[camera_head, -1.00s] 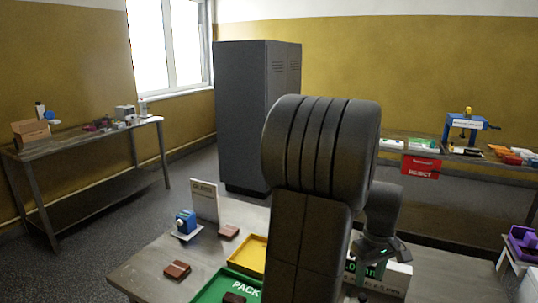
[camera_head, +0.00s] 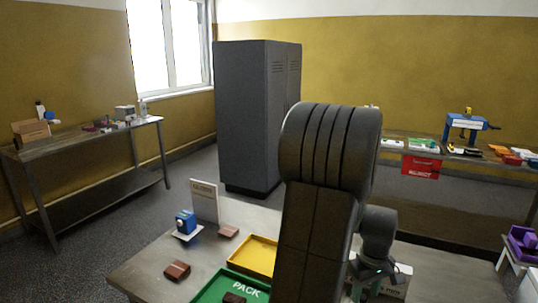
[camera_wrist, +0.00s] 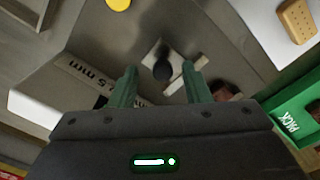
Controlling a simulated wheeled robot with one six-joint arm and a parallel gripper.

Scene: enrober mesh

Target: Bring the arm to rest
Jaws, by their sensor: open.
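My gripper (camera_wrist: 160,75) shows in the wrist view with its two green-grey fingers spread apart. Nothing is held between them. Beyond the fingertips is a small pale plate with a dark round thing (camera_wrist: 162,70) on it, apart from the fingers. In the head view my arm rises in front of the table, and my gripper (camera_head: 366,285) hangs low at its right, partly hidden by the arm, in front of a white lettered box (camera_head: 397,283).
The table (camera_head: 145,262) holds a green PACK tray (camera_head: 213,292), a yellow tray (camera_head: 253,253), brown blocks (camera_head: 177,271), a blue device (camera_head: 185,222) and an upright card (camera_head: 204,200). A grey cabinet (camera_head: 248,115) stands behind. A biscuit (camera_wrist: 297,20) lies at the wrist view's top right.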

